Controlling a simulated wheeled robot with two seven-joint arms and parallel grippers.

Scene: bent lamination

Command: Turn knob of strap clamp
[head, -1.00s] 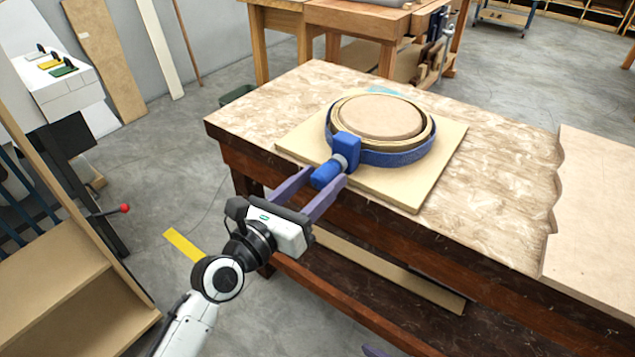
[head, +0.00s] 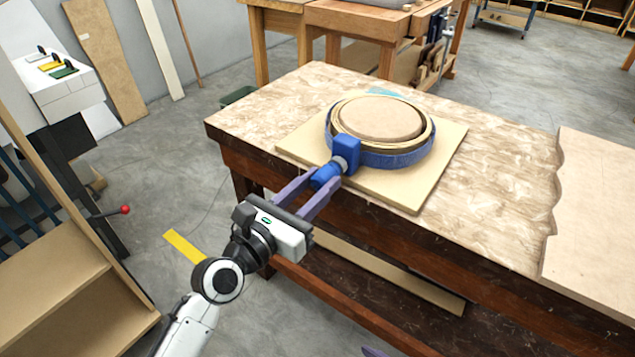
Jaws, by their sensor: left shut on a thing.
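The strap clamp has a blue strap (head: 392,159) wrapped around the round bent lamination and its form (head: 382,118). Its blue housing (head: 346,149) sits at the near left side of the ring. The blue knob (head: 325,177) sticks out from the housing over the board's near left edge, toward my arm. My left gripper (head: 318,182) comes from the lower left, its two purple fingers shut on the knob, one on each side. My right gripper is not clearly in view; only a small purple tip shows at the bottom edge.
The ring rests on a square tan board (head: 434,172) on the workbench (head: 490,190). A flat panel with a wavy edge (head: 598,220) lies on the bench's right end. A wooden shelf unit (head: 60,290) with a red-knobbed lever stands at the left.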

